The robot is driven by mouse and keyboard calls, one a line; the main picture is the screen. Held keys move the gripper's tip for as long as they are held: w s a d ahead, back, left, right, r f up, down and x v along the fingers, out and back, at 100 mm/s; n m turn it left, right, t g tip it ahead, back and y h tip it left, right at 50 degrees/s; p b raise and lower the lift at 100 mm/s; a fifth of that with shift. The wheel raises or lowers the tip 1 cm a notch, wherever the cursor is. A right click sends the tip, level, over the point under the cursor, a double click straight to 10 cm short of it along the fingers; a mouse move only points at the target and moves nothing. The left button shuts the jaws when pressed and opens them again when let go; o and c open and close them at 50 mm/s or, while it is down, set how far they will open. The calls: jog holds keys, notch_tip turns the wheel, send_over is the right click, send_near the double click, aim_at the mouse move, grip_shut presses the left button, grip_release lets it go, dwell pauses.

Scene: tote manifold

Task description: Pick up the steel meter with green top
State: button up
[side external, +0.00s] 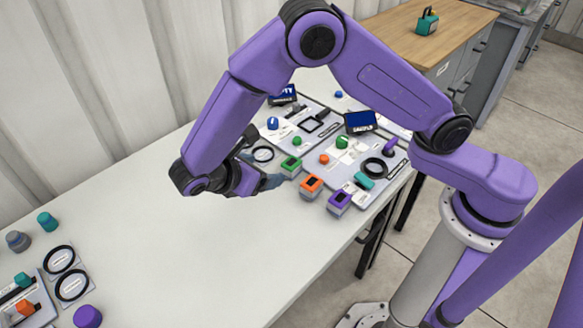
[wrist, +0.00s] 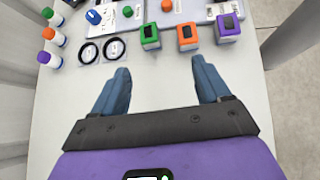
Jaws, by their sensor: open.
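The steel meter with green top (side external: 290,166) is a small grey block with a green upper face and dark window. It stands upright at the near edge of the grey panel, first in a row with an orange-topped meter (side external: 311,186) and a purple-topped meter (side external: 339,201). In the wrist view the green-topped meter (wrist: 150,37) is ahead of my gripper (wrist: 160,65), slightly left of the middle of the gap. My gripper is open with blue fingers wide apart and nothing between them. In the side view my gripper (side external: 265,177) is left of the meter, apart from it.
Black rings (wrist: 102,50) lie left of the green-topped meter. The panel (side external: 385,187) carries several knobs and dark displays. The white table (side external: 200,255) is clear in front.

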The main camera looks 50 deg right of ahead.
notch_tip(320, 180, down, 4)
jog(key=w+a+n+h, duration=0.1)
jog(key=w+a+h, duration=0.1)
send_near(289, 165)
jog(key=shift+n+t, duration=0.3)
jog(key=shift+t, duration=0.1)
jog(key=x, duration=0.4)
jog(key=shift+f, duration=0.5)
jog(key=shift+s+d+r+x, duration=0.1)
jog(key=shift+x, duration=0.8)
jog(key=shift+s+d+r+x, duration=0.1)
jog(key=shift+r+x, duration=0.05)
jog(key=shift+x, duration=0.75)
jog(key=shift+s+d+r+x, duration=0.1)
jog(key=shift+x, duration=0.8)
jog(key=shift+a, duration=0.1)
jog(key=c, duration=1.2)
jog(key=shift+r, duration=0.15)
